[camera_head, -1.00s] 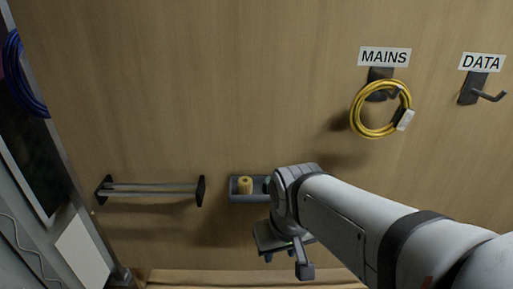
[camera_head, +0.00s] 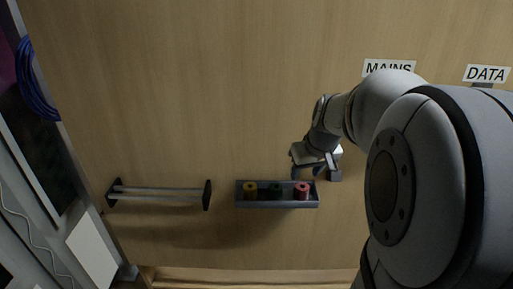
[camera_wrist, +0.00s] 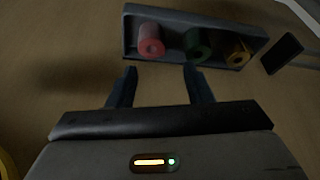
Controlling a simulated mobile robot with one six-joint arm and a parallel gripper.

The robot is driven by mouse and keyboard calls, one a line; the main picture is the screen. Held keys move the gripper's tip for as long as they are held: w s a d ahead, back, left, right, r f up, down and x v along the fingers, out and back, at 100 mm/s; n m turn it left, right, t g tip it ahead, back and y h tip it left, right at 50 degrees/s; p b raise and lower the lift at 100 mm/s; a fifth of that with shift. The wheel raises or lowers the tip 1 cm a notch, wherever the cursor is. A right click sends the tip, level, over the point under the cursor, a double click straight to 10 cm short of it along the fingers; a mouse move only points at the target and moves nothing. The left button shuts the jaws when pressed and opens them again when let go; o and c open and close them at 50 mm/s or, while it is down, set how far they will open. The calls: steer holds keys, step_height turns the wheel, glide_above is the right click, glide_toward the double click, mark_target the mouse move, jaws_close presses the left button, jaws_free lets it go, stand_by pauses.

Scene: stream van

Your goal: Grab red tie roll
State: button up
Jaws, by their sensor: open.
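The red tie roll (camera_head: 302,191) stands at the right end of a small grey wall tray (camera_head: 268,204), beside a green roll (camera_head: 276,190) and a yellow roll (camera_head: 250,190). My gripper (camera_head: 308,172) is just above the tray's right end, open and empty. In the wrist view the red tie roll (camera_wrist: 151,44) lies beyond the fingertips, and my gripper (camera_wrist: 160,70) is apart from it. The red roll is roughly in line with the gap between the fingers. The green roll (camera_wrist: 199,47) is beyond the right finger.
A two-bar rack (camera_head: 160,194) is on the wall to the left of the tray. A blue cable coil (camera_head: 36,85) hangs at the far left. My arm covers the area under the MAINS sign (camera_head: 389,68). The wall above the tray's left part is clear.

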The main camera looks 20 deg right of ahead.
mark_target(303, 186)
steer(key=x, duration=0.2)
steer(key=d+x, duration=0.1)
steer(key=x, duration=0.2)
steer(key=p+x, duration=0.1)
steer(key=x, duration=0.2)
steer(key=shift+d, duration=0.2)
steer(key=shift+s, duration=0.1)
steer(key=c, duration=0.8)
